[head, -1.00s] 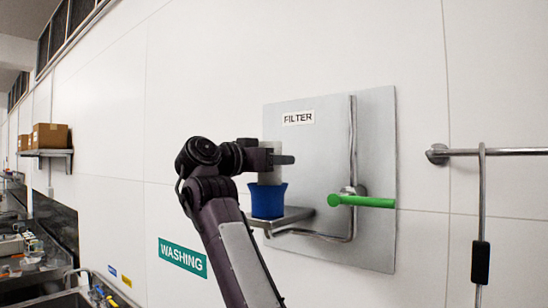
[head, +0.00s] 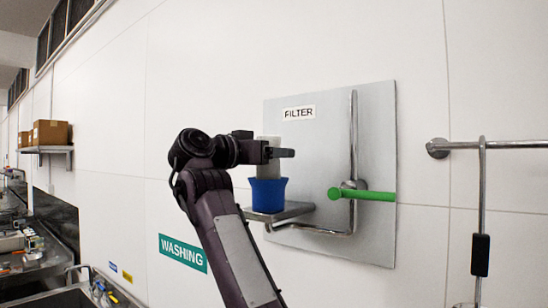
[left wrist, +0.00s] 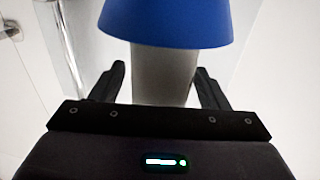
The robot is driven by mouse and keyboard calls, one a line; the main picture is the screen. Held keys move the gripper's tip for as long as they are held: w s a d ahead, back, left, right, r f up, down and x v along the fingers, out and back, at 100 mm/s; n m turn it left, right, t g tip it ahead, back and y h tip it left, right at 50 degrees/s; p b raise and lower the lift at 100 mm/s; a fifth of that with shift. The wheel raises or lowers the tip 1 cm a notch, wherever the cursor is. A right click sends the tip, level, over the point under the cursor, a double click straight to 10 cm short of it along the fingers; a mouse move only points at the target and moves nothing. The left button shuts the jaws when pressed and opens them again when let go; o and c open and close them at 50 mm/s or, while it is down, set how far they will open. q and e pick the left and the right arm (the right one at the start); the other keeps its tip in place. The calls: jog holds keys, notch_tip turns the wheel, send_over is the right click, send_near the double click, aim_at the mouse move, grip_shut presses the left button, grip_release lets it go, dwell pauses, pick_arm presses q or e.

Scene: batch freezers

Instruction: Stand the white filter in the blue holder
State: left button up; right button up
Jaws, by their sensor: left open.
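The blue holder (head: 268,192) sits on a small metal shelf (head: 282,213) below the FILTER label. The white filter (head: 267,172) stands upright with its lower end at the holder's mouth. In the left wrist view the filter (left wrist: 162,75) runs behind the rim of the blue holder (left wrist: 165,22), so its lower end is hidden inside. My left gripper (head: 284,153) is at the filter's height, above the holder. Its fingers (left wrist: 162,88) are open on both sides of the filter, with a gap at each side. My right gripper is not in view.
A metal plate (head: 375,150) on the wall backs the shelf. A green handle (head: 365,194) on a metal pipe sticks out to the right of the holder. A wall rail (head: 505,145) is farther right. Sinks are at the lower left.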

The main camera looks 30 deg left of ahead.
pick_arm(q)
jog(key=b+v, duration=0.5)
jog(key=v, duration=0.6)
jog(key=shift+w+f, duration=0.1)
